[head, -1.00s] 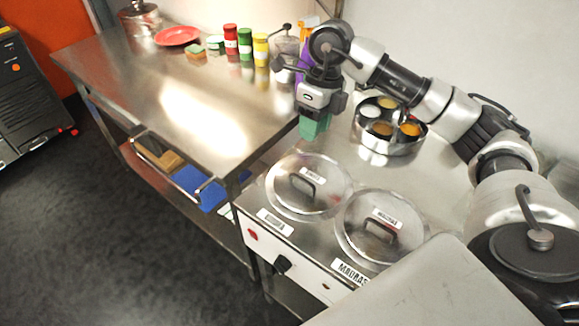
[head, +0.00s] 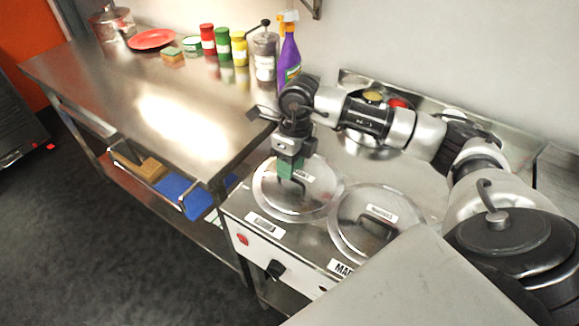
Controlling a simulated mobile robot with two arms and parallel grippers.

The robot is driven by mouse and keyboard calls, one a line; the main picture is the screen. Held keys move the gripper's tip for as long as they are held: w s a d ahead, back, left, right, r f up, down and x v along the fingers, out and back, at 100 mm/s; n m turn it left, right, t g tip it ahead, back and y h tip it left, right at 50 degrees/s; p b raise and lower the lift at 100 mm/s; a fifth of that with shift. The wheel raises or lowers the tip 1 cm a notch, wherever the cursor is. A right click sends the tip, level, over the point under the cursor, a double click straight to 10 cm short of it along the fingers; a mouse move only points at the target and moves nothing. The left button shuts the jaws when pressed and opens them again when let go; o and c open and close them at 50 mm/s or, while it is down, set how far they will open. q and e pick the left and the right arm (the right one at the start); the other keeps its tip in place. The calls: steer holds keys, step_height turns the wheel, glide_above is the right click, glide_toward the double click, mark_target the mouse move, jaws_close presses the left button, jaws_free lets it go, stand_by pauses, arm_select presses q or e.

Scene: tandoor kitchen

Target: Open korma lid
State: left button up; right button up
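Two round metal lids lie on the steel counter unit. The left lid (head: 268,203) is mostly in view, and its front label is too small to read. The right lid (head: 352,240) has a dark handle (head: 376,220), and the partly hidden label in front of it begins "MA". My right gripper (head: 291,185), with green fingers, points down over the left lid at its handle, which it mostly hides. I cannot tell whether the fingers touch or hold the handle. My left gripper is not in view.
A round spice container (head: 372,97) stands behind my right arm, partly hidden. On the long steel table (head: 150,90) are a purple spray bottle (head: 289,57), a grinder (head: 264,60), several coloured jars, a red plate (head: 152,39) and a pot (head: 112,24). The table's front middle is clear.

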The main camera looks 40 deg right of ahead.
steer(key=shift+s+a+f, duration=0.1)
steer(key=shift+a+f, duration=0.05)
steer(key=shift+f, duration=0.65)
steer(key=shift+c, duration=0.5)
jaws_close()
